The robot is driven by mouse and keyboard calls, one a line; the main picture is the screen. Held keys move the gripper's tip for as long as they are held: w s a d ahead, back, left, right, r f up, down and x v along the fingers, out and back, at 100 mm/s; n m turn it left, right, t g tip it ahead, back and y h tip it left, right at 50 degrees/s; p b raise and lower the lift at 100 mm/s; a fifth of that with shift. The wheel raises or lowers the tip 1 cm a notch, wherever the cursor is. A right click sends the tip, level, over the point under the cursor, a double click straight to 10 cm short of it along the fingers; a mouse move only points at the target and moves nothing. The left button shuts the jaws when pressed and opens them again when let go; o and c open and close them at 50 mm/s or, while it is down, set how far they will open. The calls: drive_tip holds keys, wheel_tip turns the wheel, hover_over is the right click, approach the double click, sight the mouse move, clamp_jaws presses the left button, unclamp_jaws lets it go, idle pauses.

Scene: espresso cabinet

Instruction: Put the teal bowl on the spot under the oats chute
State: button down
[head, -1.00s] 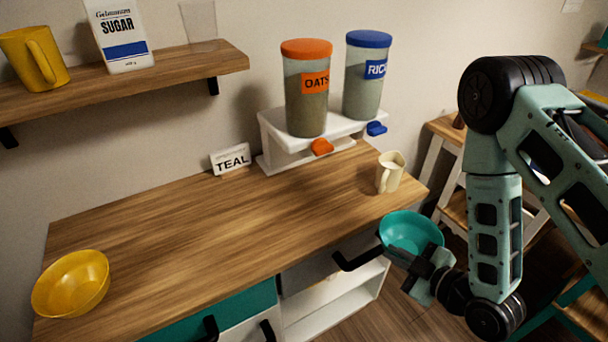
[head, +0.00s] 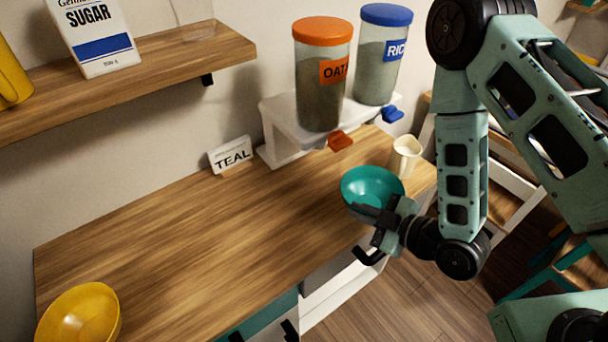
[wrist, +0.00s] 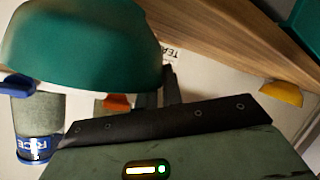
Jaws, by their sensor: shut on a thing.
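The teal bowl (head: 370,184) is held upright by its near side in my gripper (head: 378,213), over the front right part of the counter. In the wrist view the bowl (wrist: 80,45) fills the upper left, with my gripper (wrist: 170,95) shut at its edge. The oats dispenser (head: 321,85) has an orange lid and stands on a white stand (head: 283,136). Its orange chute tab (head: 340,140) juts out at the front, up and left of the bowl. The spot under the chute cannot be made out clearly.
The rice dispenser (head: 381,60) stands right of the oats. A cream mug (head: 403,157) is close behind the bowl at the right. The middle of the counter is clear.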

sight(346, 201)
drive_tip(key=b+x, duration=0.2)
drive_tip(key=r+b+x, duration=0.1)
drive_tip(key=b+x, duration=0.1)
drive_tip(key=shift+w+a+f, duration=0.1)
drive_tip(key=shift+w+a, duration=0.1)
drive_tip(key=w+a+b, duration=0.2)
drive_tip(key=b, duration=0.3)
drive_tip(key=w+a, duration=0.1)
drive_tip(key=a, duration=0.1)
drive_tip(key=w+a+b, duration=0.1)
drive_tip(key=w, duration=0.1)
drive_tip(key=shift+w+a+r, duration=0.3)
drive_tip(key=shift+a+r, duration=0.05)
drive_tip(key=shift+r, duration=0.05)
drive_tip(key=w+a, duration=0.1)
drive_tip(key=w+a+p, duration=0.1)
drive_tip(key=w+a, duration=0.1)
drive_tip(key=shift+w+a, duration=0.15)
drive_tip(key=shift+a, duration=0.1)
drive_tip(key=shift+d+f, duration=0.15)
drive_tip(key=shift+f, duration=0.7)
drive_tip(key=c, duration=1.5)
unclamp_jaws()
drive_tip(key=shift+f, duration=0.1)
drive_tip(key=shift+c, duration=0.2)
